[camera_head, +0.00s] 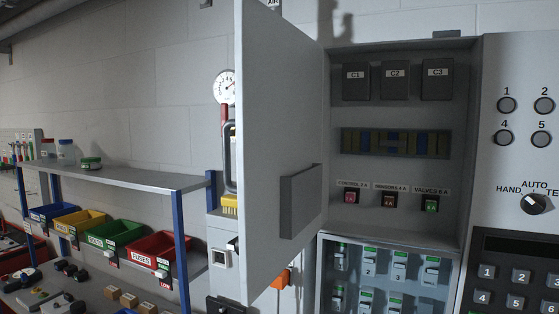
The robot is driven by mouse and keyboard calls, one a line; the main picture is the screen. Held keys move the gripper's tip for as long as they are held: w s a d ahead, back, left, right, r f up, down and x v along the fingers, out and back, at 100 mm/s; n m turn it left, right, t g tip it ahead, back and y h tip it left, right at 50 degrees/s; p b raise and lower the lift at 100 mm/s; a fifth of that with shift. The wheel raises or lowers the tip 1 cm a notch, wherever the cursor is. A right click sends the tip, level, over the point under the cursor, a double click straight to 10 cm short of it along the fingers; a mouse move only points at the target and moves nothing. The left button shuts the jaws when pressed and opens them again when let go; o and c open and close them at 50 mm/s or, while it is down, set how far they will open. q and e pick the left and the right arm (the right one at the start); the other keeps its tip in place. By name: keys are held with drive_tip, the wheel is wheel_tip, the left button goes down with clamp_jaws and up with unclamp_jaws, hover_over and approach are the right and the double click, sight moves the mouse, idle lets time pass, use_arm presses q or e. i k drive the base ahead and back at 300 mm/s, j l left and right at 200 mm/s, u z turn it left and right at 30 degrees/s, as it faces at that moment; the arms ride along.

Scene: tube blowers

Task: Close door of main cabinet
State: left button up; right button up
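The main cabinet (395,112) is on the right side of the head view, and its inside shows. Its grey door (275,120) is hinged on the left edge and stands wide open, swung out toward me. A dark grey pocket (300,200) is fixed on the door's inner face. Inside are black boxes labelled C1, C2 and C3 (437,80), a row of blue and dark modules (395,142), and a lower row of fuse switches (390,200). Neither of my grippers is in view.
A second compartment with breakers (385,275) is below. A control panel with buttons, a knob (534,204) and a keypad (515,285) is at the right. At the left are a shelf (130,178), coloured bins (160,250) and a cluttered bench. A gauge (226,88) is behind the door.

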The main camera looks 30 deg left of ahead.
sight(278, 68)
drive_tip(key=i+j+z, duration=0.2)
drive_tip(key=j, duration=0.75)
drive_tip(key=j+z, duration=0.15)
drive_tip(key=j, duration=0.8)
